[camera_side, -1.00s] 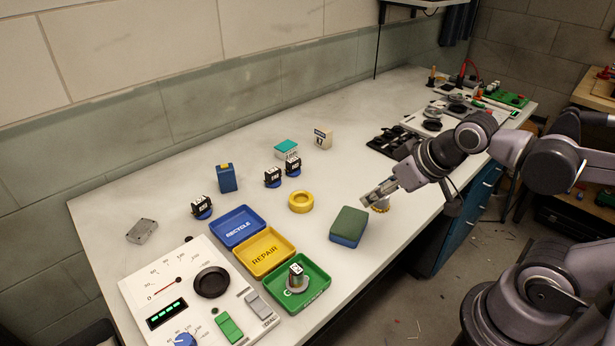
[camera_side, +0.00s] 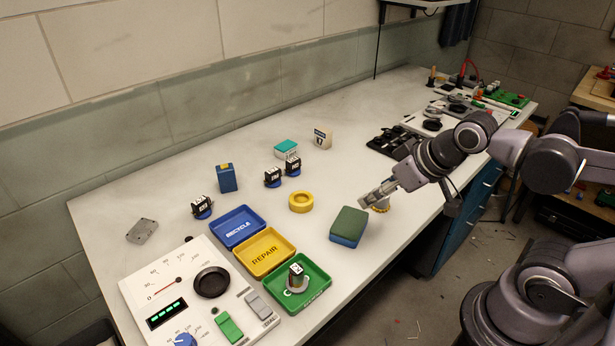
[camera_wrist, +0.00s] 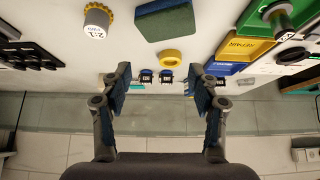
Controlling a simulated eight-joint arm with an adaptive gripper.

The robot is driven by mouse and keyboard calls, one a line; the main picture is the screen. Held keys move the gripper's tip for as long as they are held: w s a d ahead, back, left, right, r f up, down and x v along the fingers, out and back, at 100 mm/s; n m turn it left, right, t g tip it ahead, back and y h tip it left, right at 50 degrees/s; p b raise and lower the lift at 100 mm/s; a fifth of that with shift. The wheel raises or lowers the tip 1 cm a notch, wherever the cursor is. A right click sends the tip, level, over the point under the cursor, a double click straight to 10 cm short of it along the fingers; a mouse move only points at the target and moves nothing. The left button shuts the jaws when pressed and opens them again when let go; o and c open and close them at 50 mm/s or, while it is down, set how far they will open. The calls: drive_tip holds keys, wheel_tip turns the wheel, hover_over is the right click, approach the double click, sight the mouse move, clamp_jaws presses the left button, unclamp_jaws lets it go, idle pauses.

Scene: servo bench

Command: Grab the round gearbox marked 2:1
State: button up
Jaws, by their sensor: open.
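A green-and-blue sponge-like block (camera_side: 347,227) lies left of my gripper, near the bench's front edge. A yellow ring (camera_side: 301,209) lies beyond it. Blue recycle (camera_side: 258,219), yellow repair (camera_side: 286,246) and green (camera_side: 322,280) trays stand to the left. Several black servos with blue bases stand farther back.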

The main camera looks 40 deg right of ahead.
drive_tip(key=m+g+h, duration=0.4)
drive_tip(key=m, duration=0.7)
hover_over(380, 211)
drive_tip(key=shift+f, duration=3.25)
drive_tip(key=shift+x, duration=2.65)
drive_tip(key=shift+d, duration=0.1)
drive_tip(key=shift+r, duration=0.1)
drive_tip(key=c, duration=1.3)
